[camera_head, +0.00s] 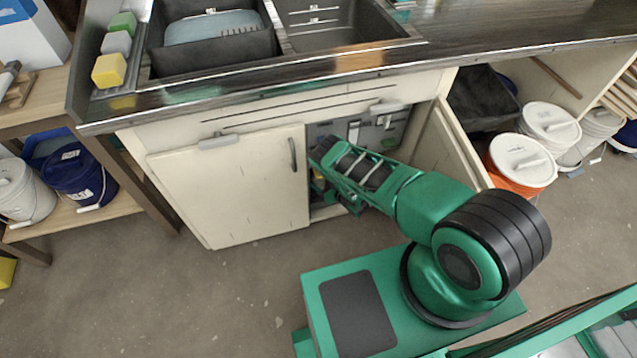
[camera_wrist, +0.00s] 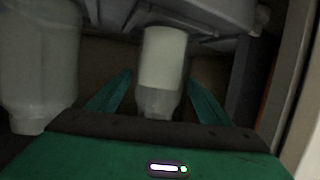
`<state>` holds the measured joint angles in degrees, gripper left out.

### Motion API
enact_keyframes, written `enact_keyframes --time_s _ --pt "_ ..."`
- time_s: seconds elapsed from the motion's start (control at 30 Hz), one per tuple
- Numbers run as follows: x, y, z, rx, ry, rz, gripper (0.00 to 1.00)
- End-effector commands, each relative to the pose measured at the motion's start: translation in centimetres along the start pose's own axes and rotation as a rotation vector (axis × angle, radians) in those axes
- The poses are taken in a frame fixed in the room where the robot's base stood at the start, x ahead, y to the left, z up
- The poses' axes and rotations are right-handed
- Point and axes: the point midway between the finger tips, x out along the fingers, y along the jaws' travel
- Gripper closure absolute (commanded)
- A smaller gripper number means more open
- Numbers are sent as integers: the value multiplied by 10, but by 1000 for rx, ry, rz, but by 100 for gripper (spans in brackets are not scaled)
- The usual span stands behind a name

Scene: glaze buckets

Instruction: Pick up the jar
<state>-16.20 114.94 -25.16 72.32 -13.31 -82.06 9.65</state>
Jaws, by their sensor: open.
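In the wrist view a pale jar-like container (camera_wrist: 163,60) with a white band and a narrower, translucent end stands in the middle. My gripper (camera_wrist: 159,80) is open, with one green finger on each side of this container. Gaps show between the fingers and the container, and I cannot tell how deep it sits between them. A larger translucent container (camera_wrist: 40,60) is at the left, outside the fingers. I cannot tell for sure which one is the jar. In the head view my arm reaches into the open sink cabinet (camera_head: 372,130), and its contents are mostly hidden.
The left cabinet door (camera_head: 235,190) is closed; the right door (camera_head: 452,150) stands open beside my arm. A grey structure (camera_wrist: 215,15) is close above in the wrist view. White-lidded buckets (camera_head: 522,160) stand at the right. The floor (camera_head: 200,290) at front left is clear.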

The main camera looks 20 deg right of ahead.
Motion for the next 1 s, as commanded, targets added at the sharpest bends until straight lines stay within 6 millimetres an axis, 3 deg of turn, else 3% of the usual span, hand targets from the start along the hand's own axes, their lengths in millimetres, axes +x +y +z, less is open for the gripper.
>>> enact_keyframes --time_s 0.3,0.63,0.67,0.9,1.0 --pt "37 6 2 0 3 1 28" --pt "43 5 2 1 1 1 28" --pt "43 5 2 1 1 1 30" --pt "43 5 1 0 3 1 83" --pt "43 5 1 0 3 0 84"
